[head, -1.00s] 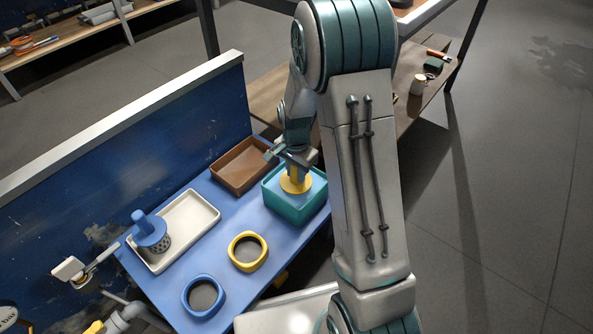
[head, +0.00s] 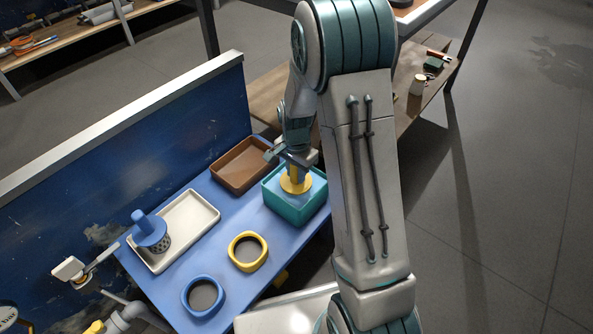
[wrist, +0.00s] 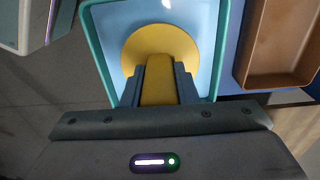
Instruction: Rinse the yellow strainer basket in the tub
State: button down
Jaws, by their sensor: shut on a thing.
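The yellow strainer basket (head: 296,184) is in the teal tub (head: 283,217). Its round yellow top and upright grip show; its lower part is hidden inside the tub. It also shows in the wrist view (wrist: 162,50), over the pale blue inside of the tub (wrist: 90,36). My gripper (head: 294,166) is above the tub, shut on the basket's yellow grip. In the wrist view, the dark fingers of my gripper (wrist: 159,84) stand on both sides of that grip.
A brown tray (head: 240,187) is beside the tub. A white tray (head: 206,212) holds a blue strainer basket (head: 150,231). A yellow-rimmed ring (head: 233,256) and a blue-rimmed ring (head: 188,300) are on the blue bench. A blue wall (head: 130,150) runs behind.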

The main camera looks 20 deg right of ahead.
jog(key=shift+r, duration=0.1)
dwell(0.3)
notch_tip(320, 180, up, 12)
jog(key=p, duration=1)
jog(key=shift+r+p, duration=0.25)
jog(key=shift+p, duration=0.05)
jog(key=shift+f, duration=0.1)
